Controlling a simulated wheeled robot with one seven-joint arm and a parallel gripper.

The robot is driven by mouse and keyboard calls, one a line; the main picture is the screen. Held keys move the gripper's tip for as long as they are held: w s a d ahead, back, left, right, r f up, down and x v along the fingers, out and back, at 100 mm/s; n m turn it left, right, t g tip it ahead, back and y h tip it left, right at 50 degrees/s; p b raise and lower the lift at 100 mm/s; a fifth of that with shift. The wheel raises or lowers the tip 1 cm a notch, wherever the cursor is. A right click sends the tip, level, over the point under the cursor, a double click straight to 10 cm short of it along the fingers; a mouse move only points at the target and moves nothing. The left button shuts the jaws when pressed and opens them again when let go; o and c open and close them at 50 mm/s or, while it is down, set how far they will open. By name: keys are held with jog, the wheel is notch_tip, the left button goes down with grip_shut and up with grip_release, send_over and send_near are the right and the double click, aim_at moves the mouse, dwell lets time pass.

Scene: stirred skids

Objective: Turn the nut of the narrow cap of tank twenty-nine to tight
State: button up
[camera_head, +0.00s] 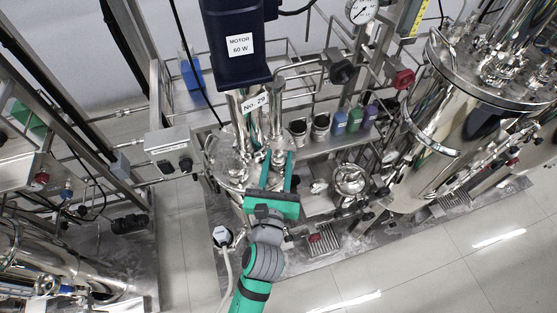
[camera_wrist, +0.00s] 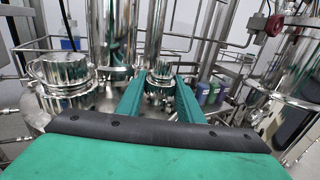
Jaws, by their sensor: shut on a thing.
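Tank twenty-nine (camera_head: 226,160) is a shiny steel vessel with the tag "No. 29" (camera_head: 257,103) above its lid. My gripper (camera_head: 279,157) reaches over the front of the lid with its two long green fingers. In the wrist view my gripper (camera_wrist: 161,80) has its fingertips on either side of a small, round steel cap nut, the narrow cap (camera_wrist: 160,76), and is shut on it. A wider steel cap (camera_wrist: 64,72) stands to the left on the same lid. The nut's lower part and the exact finger contact are hard to make out.
A dark motor (camera_head: 238,45) and steel columns rise just behind the lid. A valve with a black knob (camera_head: 341,70) is at the upper right. Several colored bottles (camera_head: 355,118) stand on a shelf to the right. A large steel tank (camera_head: 432,150) stands further right.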

jog(key=shift+m+h, duration=0.5)
jog(key=shift+h, duration=0.3)
jog(key=o, duration=1.1)
jog(key=shift+c, duration=0.2)
